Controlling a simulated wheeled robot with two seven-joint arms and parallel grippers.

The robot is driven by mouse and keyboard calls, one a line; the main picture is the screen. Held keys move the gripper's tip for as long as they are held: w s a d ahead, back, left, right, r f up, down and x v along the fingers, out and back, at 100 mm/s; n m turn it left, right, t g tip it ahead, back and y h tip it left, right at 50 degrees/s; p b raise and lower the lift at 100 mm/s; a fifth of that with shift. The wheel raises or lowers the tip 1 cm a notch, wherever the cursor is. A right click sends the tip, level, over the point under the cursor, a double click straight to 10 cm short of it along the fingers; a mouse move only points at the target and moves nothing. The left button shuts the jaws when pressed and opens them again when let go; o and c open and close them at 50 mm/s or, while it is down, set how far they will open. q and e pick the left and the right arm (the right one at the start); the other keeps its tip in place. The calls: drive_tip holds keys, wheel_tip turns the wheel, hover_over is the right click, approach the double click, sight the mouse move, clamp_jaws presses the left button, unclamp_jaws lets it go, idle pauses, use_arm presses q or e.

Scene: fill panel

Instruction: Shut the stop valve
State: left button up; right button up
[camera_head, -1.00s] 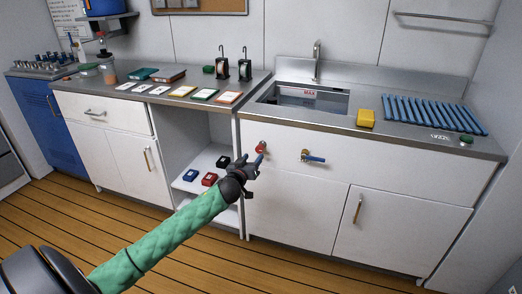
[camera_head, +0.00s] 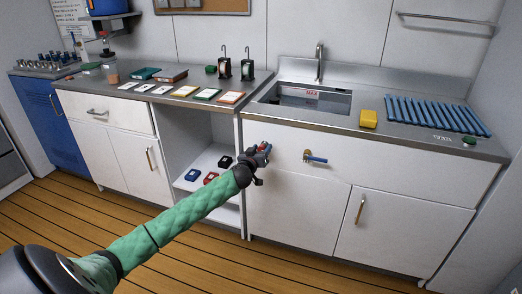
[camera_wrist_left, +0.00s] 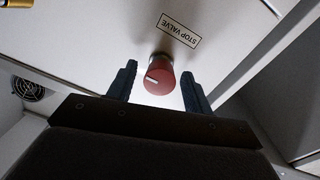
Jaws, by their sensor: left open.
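The stop valve is a round red knob (camera_wrist_left: 159,76) with a pale line on its face, in the middle of the left wrist view. A "STOP VALVE" label (camera_wrist_left: 180,30) is on the white panel beside it. My left gripper (camera_wrist_left: 157,85) is open, with one dark finger on each side of the knob and a gap visible on both sides. In the head view my left gripper (camera_head: 262,155) is at the left end of the sink cabinet front and mostly hides the knob. My right gripper is not in view.
A brass tap with a blue lever (camera_head: 315,159) sticks out of the panel to the right. The sink (camera_head: 310,98) and counter edge are above. An open shelf (camera_head: 205,178) with small coloured boxes is to the left.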

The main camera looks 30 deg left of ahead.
use_arm(q)
drive_tip(key=c, duration=1)
drive_tip(key=shift+o, duration=0.2)
